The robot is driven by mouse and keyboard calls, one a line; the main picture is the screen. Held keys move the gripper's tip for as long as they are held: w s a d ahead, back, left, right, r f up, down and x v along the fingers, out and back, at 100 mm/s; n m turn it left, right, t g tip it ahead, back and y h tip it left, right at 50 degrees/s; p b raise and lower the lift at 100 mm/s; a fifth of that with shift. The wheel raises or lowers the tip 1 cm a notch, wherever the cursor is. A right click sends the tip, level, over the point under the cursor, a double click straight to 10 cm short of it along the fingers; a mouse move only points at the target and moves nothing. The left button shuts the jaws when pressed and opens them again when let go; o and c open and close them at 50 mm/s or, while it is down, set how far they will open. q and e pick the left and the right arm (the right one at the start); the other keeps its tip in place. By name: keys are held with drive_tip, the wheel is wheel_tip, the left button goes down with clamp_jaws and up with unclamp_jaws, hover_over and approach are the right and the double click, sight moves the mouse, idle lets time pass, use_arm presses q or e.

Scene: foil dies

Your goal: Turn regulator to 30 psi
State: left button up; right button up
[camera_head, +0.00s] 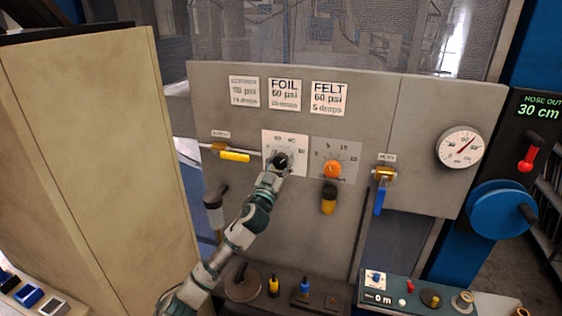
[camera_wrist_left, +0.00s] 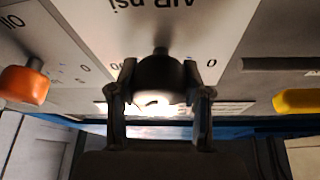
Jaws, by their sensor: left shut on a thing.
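The regulator is a black knob (camera_head: 281,160) on a white dial plate (camera_head: 299,169) in the grey panel. My left gripper (camera_head: 278,166) is at the knob, its arm coming up from below. In the left wrist view the dark knob (camera_wrist_left: 160,78) sits between the two fingers of my left gripper (camera_wrist_left: 160,98), which are shut on it. The plate there reads "AIR psi" upside down, with a "0" on each side. The knob's pointer and exact setting cannot be made out. A round gauge (camera_head: 460,148) with a red needle is at the panel's right. My right gripper is not in view.
An orange knob (camera_head: 333,169) sits just right of the regulator. A yellow-handled valve (camera_head: 235,156) is to its left and a blue-handled valve (camera_head: 380,196) to its right. A large beige cabinet (camera_head: 95,150) stands at the left. A blue reel (camera_head: 499,210) is at the right.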

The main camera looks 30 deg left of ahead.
use_arm(q)
drive_tip(key=shift+w+f, duration=0.1)
drive_tip(key=shift+f, duration=0.3)
drive_tip(key=o, duration=1)
drive_tip(key=shift+o, duration=0.8)
drive_tip(key=shift+w, duration=0.2)
drive_tip(key=shift+w+a, duration=0.15)
drive_tip(key=shift+a, duration=0.05)
drive_tip(key=shift+s, duration=0.35)
drive_tip(key=v, duration=1.1)
drive_tip(key=shift+f, duration=0.3)
drive_tip(key=shift+s, duration=0.1)
